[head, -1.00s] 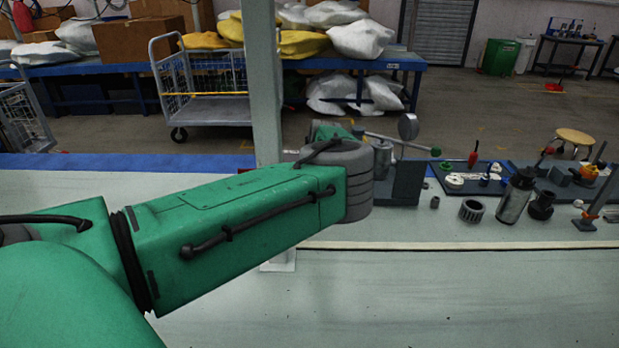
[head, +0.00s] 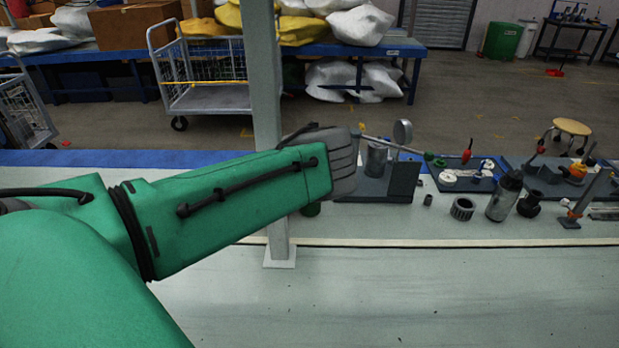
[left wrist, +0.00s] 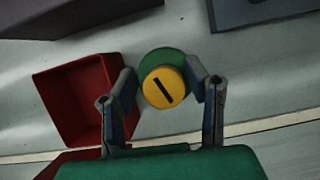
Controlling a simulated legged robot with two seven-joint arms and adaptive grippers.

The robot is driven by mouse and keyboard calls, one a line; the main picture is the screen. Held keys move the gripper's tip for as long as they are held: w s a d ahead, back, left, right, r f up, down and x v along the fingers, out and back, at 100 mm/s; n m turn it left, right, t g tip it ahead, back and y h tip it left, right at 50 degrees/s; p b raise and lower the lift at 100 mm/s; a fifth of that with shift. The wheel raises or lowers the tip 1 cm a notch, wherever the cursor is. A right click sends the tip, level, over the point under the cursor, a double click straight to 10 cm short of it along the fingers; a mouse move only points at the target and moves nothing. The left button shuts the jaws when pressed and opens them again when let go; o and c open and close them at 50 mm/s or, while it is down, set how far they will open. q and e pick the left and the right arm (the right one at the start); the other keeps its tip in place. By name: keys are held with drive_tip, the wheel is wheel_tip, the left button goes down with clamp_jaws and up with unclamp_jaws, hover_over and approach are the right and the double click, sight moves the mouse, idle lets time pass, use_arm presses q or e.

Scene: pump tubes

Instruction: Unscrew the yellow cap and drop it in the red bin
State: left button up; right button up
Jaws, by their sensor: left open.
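The yellow cap (left wrist: 163,87) is round with a dark slot across its top. It sits on a green round part (left wrist: 160,58), seen from above in the left wrist view. My left gripper (left wrist: 161,72) is open, with one finger on each side of the cap and green part. Whether the fingers touch them is unclear. The red bin (left wrist: 60,80) is an open box just left of the gripper. In the head view my left arm hides the cap and the bin. My right gripper is not in view.
A pale post (head: 266,90) stands on the table (head: 450,290) behind my left arm. The front of the table is clear.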

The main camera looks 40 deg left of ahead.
use_arm(q)
drive_tip(key=shift+m, duration=0.4)
drive_tip(key=shift+m+t+h+p, duration=0.3)
drive_tip(key=shift+m+h+p, duration=0.2)
drive_tip(key=shift+m+p, duration=0.45)
drive_tip(key=shift+m+h+p, duration=0.3)
drive_tip(key=shift+m+p, duration=0.05)
drive_tip(key=shift+m, duration=0.4)
drive_tip(key=shift+w+f, duration=0.1)
drive_tip(key=shift+d, duration=0.1)
clamp_jaws()
